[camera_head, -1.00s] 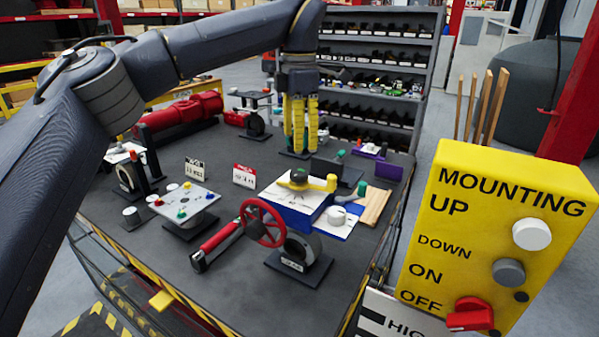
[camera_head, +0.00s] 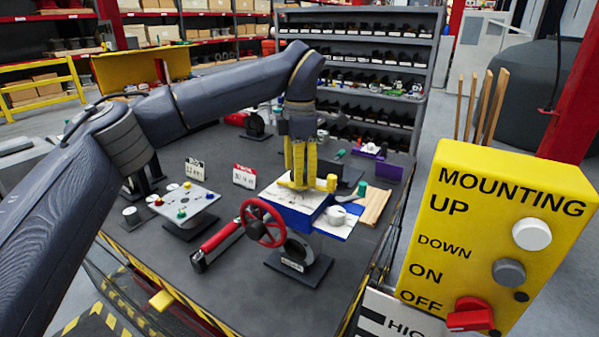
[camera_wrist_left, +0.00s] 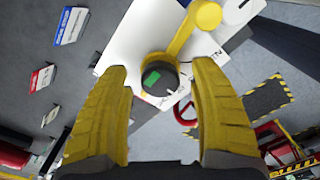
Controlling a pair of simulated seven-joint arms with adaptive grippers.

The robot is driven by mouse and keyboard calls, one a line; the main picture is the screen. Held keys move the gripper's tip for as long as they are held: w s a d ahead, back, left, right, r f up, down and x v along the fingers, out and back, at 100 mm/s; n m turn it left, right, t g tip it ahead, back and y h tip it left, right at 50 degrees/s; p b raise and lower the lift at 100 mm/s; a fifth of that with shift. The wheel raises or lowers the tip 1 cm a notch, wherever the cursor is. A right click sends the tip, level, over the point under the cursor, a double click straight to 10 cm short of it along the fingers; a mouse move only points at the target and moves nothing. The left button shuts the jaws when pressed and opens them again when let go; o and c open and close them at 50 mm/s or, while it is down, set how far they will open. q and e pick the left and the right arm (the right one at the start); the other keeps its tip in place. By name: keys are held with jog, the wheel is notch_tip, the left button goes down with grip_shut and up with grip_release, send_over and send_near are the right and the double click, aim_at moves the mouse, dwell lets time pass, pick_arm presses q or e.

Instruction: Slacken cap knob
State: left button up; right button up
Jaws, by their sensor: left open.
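In the left wrist view the cap knob (camera_wrist_left: 161,73) is a dark round knob with a green patch on top, next to a yellow lever (camera_wrist_left: 196,25) on a white-topped plate (camera_wrist_left: 127,40). My left gripper (camera_wrist_left: 164,80) is open, its two yellow fingers on either side of the knob with gaps showing. In the head view the left gripper (camera_head: 299,184) points down over the white-topped blue box (camera_head: 297,217) and hides the knob. The yellow lever's end (camera_head: 331,183) shows just right of the fingers. My right gripper is not in view.
A red handwheel (camera_head: 263,223) stands in front of the blue box. A plate with coloured knobs (camera_head: 187,202) and small signs (camera_head: 244,175) are to the left. A yellow control box (camera_head: 498,240) fills the right side. The table front is mostly clear.

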pick_arm(q)
jog(key=c, duration=1.3)
jog(key=shift+n, duration=0.3)
jog(key=n, duration=0.3)
jog(key=shift+n, duration=0.4)
jog(key=n, duration=0.4)
jog(key=shift+n, duration=0.3)
jog(key=n, duration=0.4)
jog(key=shift+n, duration=1.7)
jog(key=shift+a+n, duration=0.1)
jog(key=shift+n, duration=0.2)
